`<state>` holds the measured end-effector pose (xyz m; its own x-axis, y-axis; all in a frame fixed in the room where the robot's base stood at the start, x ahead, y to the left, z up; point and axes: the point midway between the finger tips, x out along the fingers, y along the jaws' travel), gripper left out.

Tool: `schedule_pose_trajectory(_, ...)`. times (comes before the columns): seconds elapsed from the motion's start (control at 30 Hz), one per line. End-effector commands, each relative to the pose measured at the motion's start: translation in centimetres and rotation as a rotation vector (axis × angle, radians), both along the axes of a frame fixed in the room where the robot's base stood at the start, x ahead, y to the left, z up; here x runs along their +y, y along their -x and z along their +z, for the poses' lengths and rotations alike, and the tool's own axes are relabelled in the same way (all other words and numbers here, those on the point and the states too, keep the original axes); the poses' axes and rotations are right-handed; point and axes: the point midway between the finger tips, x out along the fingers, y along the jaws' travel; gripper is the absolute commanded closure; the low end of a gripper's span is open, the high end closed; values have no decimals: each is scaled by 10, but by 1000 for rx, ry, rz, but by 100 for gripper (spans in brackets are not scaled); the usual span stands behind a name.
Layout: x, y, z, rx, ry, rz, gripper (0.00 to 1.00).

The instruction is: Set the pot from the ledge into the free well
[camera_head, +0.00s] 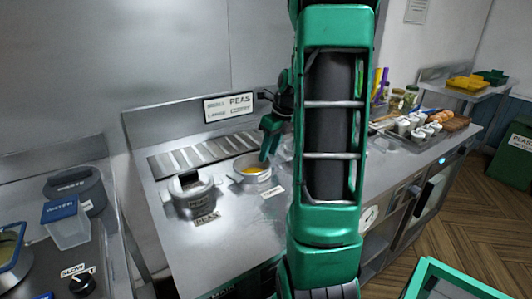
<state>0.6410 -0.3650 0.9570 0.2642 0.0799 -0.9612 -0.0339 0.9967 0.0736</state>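A grey lidded pot (191,191) is at the left of the steel counter, behind a label that seems to read PEAS (207,219). My arm hides the counter to the right, and no free well can be made out.
A clear bin with a blue lid (66,222) and a knob (82,285) are at left. A tray of white cups (418,128) and jars stand right of my arm.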

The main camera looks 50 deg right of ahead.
Motion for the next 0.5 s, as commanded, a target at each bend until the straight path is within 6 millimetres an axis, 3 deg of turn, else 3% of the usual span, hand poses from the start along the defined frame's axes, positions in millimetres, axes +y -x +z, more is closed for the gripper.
schedule_pose_trajectory(0.03,0,0,1,-1,1,1,60)
schedule_pose_trajectory(0.1,0,0,1,-1,1,0,47)
schedule_pose_trajectory(0.5,0,0,6,0,1,0,47)
